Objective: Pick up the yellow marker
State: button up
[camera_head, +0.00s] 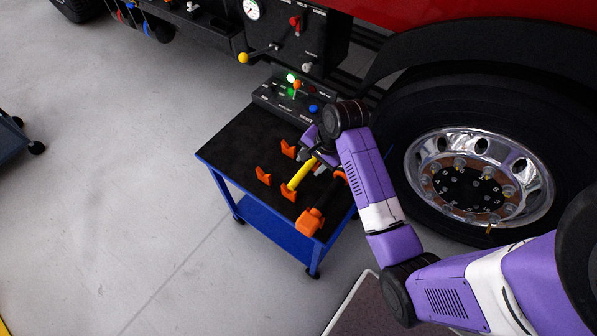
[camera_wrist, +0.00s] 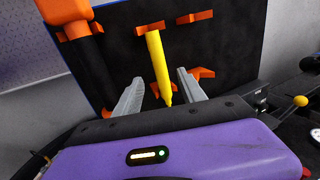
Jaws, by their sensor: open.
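The yellow marker (camera_head: 301,175) lies across orange holders on the black top of a blue cart. It also shows in the wrist view (camera_wrist: 158,65), running from an orange holder (camera_wrist: 150,29) down between my fingers. My gripper (camera_wrist: 160,85) is open, with one grey finger on each side of the marker's lower end and a gap on both sides. I cannot tell whether the fingers are level with the marker or above it. In the head view, my gripper (camera_head: 318,160) is over the cart and partly hides the marker's far end.
The blue cart (camera_head: 226,176) also carries empty orange holders (camera_head: 263,177), an orange-ended tool (camera_head: 309,222) beside the marker, and a control box (camera_head: 285,98) with lit buttons at the back. A truck wheel (camera_head: 480,178) stands close on the right. Open floor lies left of the cart.

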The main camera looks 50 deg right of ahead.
aim_at(303, 173)
jog(key=x, duration=0.6)
jog(key=shift+a+f+p, duration=0.25)
jog(key=shift+f+p, duration=0.05)
jog(key=shift+p, duration=0.05)
jog(key=shift+c, duration=0.2)
grip_shut()
